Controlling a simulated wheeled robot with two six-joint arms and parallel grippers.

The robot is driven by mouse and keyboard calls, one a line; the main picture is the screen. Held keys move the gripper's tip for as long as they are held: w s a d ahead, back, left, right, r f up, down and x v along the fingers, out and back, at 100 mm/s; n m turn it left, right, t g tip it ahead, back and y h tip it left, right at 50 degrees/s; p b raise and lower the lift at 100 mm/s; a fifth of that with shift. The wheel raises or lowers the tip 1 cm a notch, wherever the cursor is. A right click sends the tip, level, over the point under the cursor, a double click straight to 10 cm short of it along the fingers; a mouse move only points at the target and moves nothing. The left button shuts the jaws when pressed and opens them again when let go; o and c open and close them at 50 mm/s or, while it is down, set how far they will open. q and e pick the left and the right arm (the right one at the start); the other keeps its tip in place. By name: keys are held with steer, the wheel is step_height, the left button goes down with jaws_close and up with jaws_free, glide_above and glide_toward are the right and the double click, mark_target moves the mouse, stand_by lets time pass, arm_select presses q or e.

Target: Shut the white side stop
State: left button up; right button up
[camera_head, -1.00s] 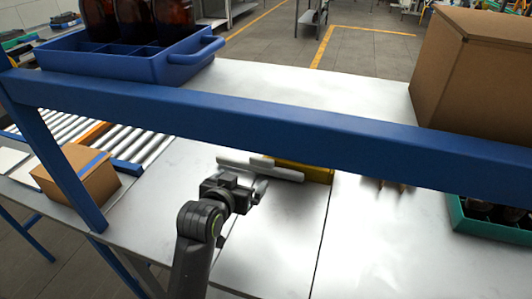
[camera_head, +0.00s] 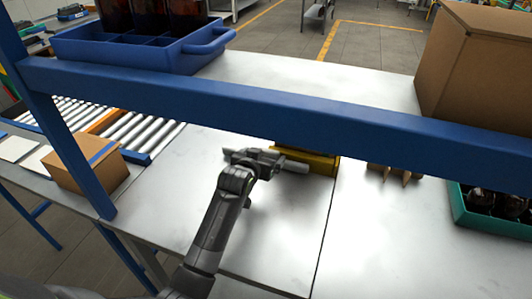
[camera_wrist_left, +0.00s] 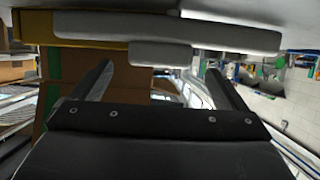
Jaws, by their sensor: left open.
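The white side stop (camera_head: 295,166) is a pale bar on the metal worktop, against a yellow piece (camera_head: 322,164). Its middle is hidden by my left gripper in the head view. In the left wrist view the side stop (camera_wrist_left: 168,30) is a long pale bar with a shorter pale block beside it, and the yellow piece (camera_wrist_left: 75,44) lies alongside. My left gripper (camera_head: 264,158) is at the bar. In the wrist view my left gripper (camera_wrist_left: 160,68) has its fingers wide apart with nothing held between them. I cannot tell whether it touches the bar. My right gripper is out of view.
A blue shelf rail (camera_head: 270,112) crosses above the worktop. A blue crate (camera_head: 160,60) with amber bottles is behind it, and a large cardboard box (camera_head: 470,65) is at right. A small carton (camera_head: 85,165) and a green crate (camera_head: 480,223) stand at the sides. The front worktop is clear.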

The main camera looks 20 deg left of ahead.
mark_target(266, 153)
arm_select(q)
steer(key=x, duration=0.2)
steer(key=shift+w+f, duration=0.2)
steer(key=shift+w, duration=0.1)
steer(key=shift+w+f, duration=0.15)
steer(key=shift+w, duration=0.3)
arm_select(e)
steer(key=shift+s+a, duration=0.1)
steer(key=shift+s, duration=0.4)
arm_select(q)
steer(key=shift+c, duration=0.3)
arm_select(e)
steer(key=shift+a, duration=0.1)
arm_select(q)
steer(key=c, duration=1.3)
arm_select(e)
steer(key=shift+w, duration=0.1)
